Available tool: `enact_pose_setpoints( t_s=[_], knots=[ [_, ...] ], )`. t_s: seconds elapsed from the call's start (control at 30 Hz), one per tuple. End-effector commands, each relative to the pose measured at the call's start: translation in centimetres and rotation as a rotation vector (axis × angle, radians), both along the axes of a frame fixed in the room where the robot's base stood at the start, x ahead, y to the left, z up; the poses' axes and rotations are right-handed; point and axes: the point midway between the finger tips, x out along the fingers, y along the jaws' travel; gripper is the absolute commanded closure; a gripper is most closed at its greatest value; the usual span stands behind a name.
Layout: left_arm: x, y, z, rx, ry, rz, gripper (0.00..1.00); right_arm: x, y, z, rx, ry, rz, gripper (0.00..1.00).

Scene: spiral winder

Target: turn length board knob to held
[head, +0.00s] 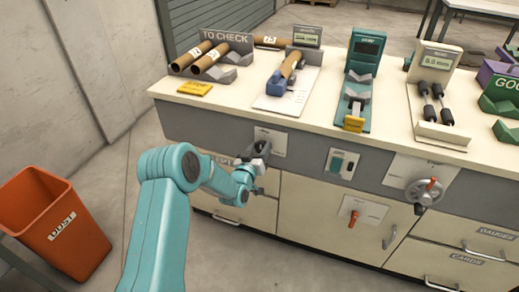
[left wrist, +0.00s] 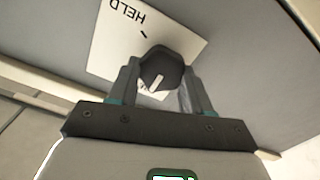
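The dark round knob (left wrist: 160,70) with a white mark sits on a white plate (left wrist: 105,50) on the bench front. The plate reads HELD and has a short black tick beside the word. The knob's white mark is on the side away from that word. The plate also shows in the head view (head: 276,136), below the length board (head: 297,101), where my gripper covers the knob. My left gripper (left wrist: 158,85) has one finger on each side of the knob, apparently touching it; it also shows in the head view (head: 258,158). My right gripper is not in view.
The length board carries a brown tube and a blue block. Several tubes lie on the TO CHECK rack (head: 228,72). To the right on the bench front are a switch panel (head: 342,163), a red-handled valve (head: 353,218) and a crank wheel (head: 424,192). An orange bin (head: 55,225) stands left.

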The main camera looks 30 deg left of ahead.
Motion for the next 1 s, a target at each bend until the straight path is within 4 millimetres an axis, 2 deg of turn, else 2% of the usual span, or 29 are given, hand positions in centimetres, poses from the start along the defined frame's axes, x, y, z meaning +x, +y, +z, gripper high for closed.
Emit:
enact_pose_setpoints(
  t_s=[0.03,0.07,0.1,0.47,0.67,1.0],
  knots=[
    [0.0,0.0,0.0,0.0,0.0,0.0,0.69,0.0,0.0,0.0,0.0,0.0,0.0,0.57],
    [0.0,0.0,0.0,0.0,0.0,0.0,0.79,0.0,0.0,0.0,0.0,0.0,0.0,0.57],
    [0.0,0.0,0.0,0.0,0.0,0.0,0.84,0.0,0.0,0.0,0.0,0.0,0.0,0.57],
    [0.0,0.0,-0.3,0.052,0.013,-0.001,0.83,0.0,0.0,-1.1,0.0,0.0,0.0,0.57],
    [0.0,-0.1,-0.5,0.175,0.04,0.0,0.83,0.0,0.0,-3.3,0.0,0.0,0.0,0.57],
    [0.1,-0.3,-0.7,0.48,0.113,0.0,0.83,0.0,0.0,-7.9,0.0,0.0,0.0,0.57]
  ],
)
